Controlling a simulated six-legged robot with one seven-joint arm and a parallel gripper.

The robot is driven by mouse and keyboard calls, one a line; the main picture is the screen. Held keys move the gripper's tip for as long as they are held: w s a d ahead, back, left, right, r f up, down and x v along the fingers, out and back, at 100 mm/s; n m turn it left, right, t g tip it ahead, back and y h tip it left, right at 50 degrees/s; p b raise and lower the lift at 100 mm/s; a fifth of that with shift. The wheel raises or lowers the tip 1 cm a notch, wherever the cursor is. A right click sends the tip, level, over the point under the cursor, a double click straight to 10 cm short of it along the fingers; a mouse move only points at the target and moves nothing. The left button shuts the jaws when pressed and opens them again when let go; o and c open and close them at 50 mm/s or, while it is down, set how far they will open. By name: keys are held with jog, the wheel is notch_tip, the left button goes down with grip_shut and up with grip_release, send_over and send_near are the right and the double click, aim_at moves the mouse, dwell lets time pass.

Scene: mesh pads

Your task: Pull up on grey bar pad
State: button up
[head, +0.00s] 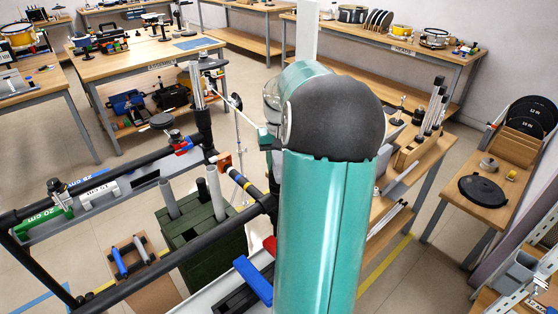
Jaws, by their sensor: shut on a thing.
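My teal arm fills the middle of the head view and covers most of my gripper (274,178). Only a dark edge of the gripper shows, left of the arm. It meets the right end of a dark rail, at a dark grey sleeve that looks like the grey bar pad (267,204). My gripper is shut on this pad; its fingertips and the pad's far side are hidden.
A dark green crate (205,238) with grey tubes stands beside the rail. A frame with a black post (203,118) stands behind. A blue handle (253,281) lies low near my arm.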

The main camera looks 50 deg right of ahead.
jog(key=shift+r, duration=0.15)
jog(key=o, duration=1.1)
jog(key=shift+r, duration=0.1)
jog(key=shift+o, duration=0.9)
notch_tip(320, 180, up, 14)
jog(key=shift+f, duration=0.2)
